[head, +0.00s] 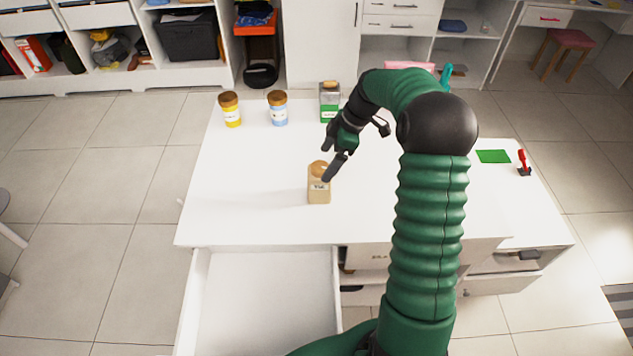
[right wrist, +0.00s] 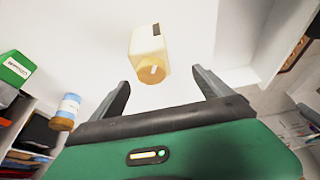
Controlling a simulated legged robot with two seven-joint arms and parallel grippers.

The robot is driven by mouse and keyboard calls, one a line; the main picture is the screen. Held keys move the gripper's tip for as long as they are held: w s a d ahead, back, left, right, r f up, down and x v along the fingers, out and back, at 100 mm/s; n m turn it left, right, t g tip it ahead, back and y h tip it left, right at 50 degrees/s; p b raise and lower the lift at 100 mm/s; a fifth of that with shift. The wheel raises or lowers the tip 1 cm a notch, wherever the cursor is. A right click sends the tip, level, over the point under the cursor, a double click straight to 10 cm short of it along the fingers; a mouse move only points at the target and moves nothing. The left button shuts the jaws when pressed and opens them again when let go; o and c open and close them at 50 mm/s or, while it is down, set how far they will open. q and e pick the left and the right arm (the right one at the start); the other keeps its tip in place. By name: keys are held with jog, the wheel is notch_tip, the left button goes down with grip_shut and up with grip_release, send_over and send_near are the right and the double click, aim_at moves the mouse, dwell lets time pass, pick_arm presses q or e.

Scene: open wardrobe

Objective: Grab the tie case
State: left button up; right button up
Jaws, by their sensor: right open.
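The tie case (head: 319,190) is a small tan box with a round wooden lid and a small dark-lettered label. It stands upright on the white table top near its front edge. My right gripper (head: 329,164) reaches down from above and behind it, with its fingers at the lid. In the right wrist view the tie case (right wrist: 149,45) lies just ahead of the open right gripper (right wrist: 160,78), its lid between the fingertip lines. I cannot tell whether a finger touches it. My left gripper is not in view.
Behind stand a yellow jar (head: 232,115), a pale blue jar (head: 278,112) and a green-and-grey canister (head: 329,109). An empty open drawer (head: 265,300) juts out in front. A green mat (head: 493,156) and a red-handled lever (head: 523,163) are at the right. The table's left side is clear.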

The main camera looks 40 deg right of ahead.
aim_at(315, 180)
jog(key=x, duration=0.3)
jog(key=d+x, duration=0.1)
jog(key=x, duration=0.6)
jog(key=shift+w+d+f, duration=0.25)
jog(key=shift+w+f, duration=0.05)
jog(key=shift+f, duration=0.25)
jog(key=shift+w+a+f, duration=0.2)
jog(key=shift+a+f, duration=0.1)
jog(key=shift+f, duration=0.05)
jog(key=shift+s+d, duration=0.1)
jog(key=shift+d, duration=0.25)
jog(key=c, duration=0.8)
jog(key=shift+a, duration=0.2)
jog(key=c, duration=0.8)
jog(key=shift+c, duration=0.2)
